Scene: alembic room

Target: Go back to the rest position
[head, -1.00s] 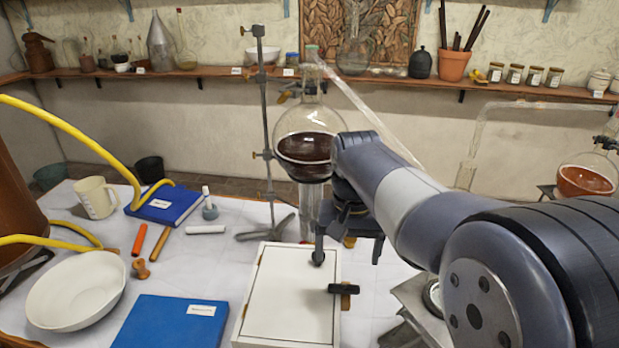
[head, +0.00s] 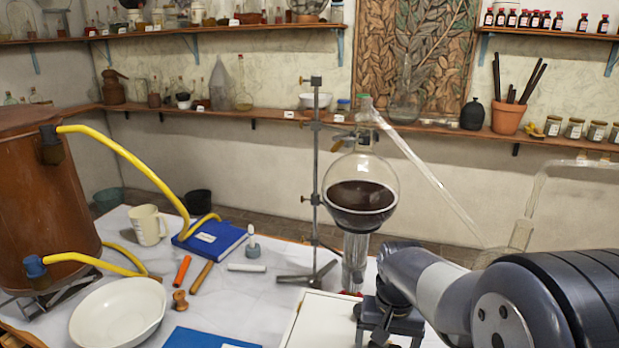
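My gripper (head: 388,338) is at the bottom edge of the head view, in front of the right side of a white box (head: 318,325). Its fingers are spread apart, and I see nothing held between them. The fingertips are at or beyond the picture's lower edge, so whether they touch the box cannot be seen. My arm reaches in from the right. Much of the box is cut off below.
A round flask of dark liquid (head: 360,192) on a metal stand (head: 316,190) stands behind my gripper. A white bowl (head: 118,310), mug (head: 148,226), blue book (head: 212,238) and copper vessel (head: 40,205) with yellow hoses are left. Glass tubing (head: 520,230) is right.

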